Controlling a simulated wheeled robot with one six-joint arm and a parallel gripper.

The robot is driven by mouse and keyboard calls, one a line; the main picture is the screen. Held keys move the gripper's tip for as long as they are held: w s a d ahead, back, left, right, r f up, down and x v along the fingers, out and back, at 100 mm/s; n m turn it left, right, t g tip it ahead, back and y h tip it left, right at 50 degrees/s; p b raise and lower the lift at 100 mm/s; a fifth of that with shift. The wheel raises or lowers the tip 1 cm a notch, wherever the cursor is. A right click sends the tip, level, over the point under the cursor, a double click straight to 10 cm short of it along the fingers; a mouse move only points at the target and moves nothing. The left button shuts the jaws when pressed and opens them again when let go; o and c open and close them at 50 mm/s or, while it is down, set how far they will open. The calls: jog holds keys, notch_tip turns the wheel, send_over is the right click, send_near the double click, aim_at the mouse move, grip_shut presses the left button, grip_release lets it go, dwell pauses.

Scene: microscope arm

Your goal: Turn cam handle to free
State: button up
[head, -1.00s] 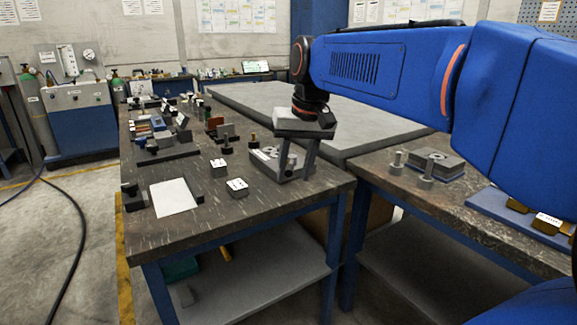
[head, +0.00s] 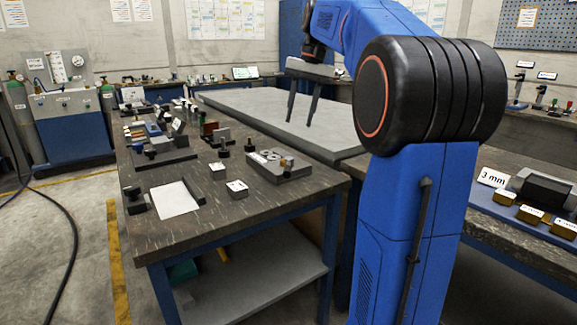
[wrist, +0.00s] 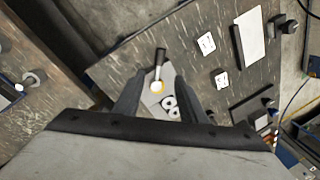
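A grey block fixture (head: 280,170) with round rings and a small brass part sits near the right edge of the dark workbench. In the wrist view the fixture (wrist: 150,99) shows partly, with two white rings, between my fingers. A black-gripped handle (wrist: 160,57) joins a brass round part there and looks like the cam handle; its setting cannot be told. My gripper (head: 300,121) hangs beyond the fixture, over the grey slab, fingers apart and empty. In the wrist view my gripper (wrist: 154,73) has clear space between its fingers and touches nothing visible.
The grey slab (head: 270,112) lies behind the workbench. A white sheet (head: 174,199), two small labelled blocks (head: 237,189) and a dark fixture (head: 163,150) share the bench. Brass blocks (head: 531,214) and a 3 mm sign (head: 492,178) stand at right.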

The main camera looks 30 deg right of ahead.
aim_at(288, 168)
jog(key=a+f, duration=0.1)
jog(key=f, duration=0.4)
jog(key=w+f, duration=0.1)
jog(key=f, duration=0.4)
jog(key=a+f, duration=0.1)
jog(key=f, duration=0.5)
jog(key=shift+w+a, duration=0.3)
jog(key=shift+w, duration=0.1)
grip_shut()
